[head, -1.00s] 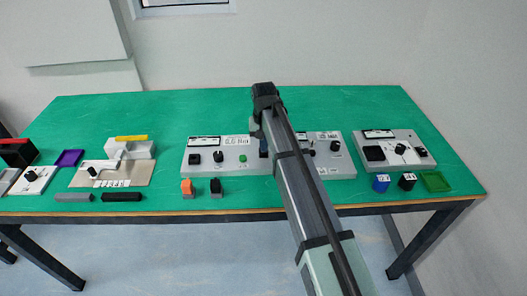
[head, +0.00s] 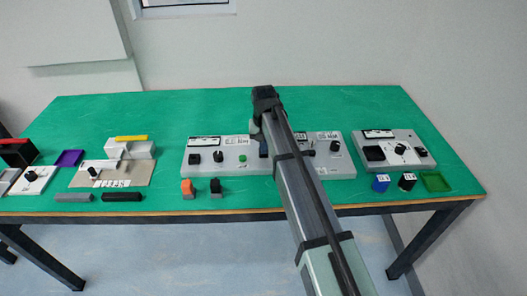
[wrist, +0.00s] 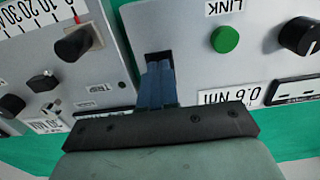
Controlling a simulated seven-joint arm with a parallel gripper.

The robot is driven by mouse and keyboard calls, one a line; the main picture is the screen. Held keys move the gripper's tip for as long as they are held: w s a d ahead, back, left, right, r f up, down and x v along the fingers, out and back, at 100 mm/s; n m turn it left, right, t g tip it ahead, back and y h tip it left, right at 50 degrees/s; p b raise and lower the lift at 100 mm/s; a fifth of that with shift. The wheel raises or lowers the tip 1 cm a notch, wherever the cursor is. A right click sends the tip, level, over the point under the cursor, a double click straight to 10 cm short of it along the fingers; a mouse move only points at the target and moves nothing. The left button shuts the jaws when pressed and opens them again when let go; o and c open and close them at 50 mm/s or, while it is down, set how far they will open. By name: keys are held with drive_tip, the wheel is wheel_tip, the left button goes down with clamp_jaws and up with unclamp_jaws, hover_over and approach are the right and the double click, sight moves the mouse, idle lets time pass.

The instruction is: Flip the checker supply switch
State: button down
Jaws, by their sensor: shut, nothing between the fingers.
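The panel with a green button (head: 242,158) and a 0.6 Nm label stands mid-table, also in the wrist view (wrist: 190,30). A dark rectangular switch or slot (wrist: 153,57) is at this panel's edge. I cannot read any label naming it as the checker supply switch. My gripper (wrist: 158,66) is shut and empty, its blue fingers pointing at this dark part, covering most of it. Whether they touch it, and which way it is set, I cannot tell. In the head view, my gripper (head: 263,147) is partly hidden by my arm.
Right beside it stands a second panel (head: 345,160) with black knobs; a knob (wrist: 74,45) and a TRIP label show close to my fingers. A third panel (head: 400,136) stands further right. Orange (head: 187,188) and black (head: 215,186) blocks sit in front.

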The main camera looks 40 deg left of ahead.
drive_tip(key=shift+r, duration=3.45)
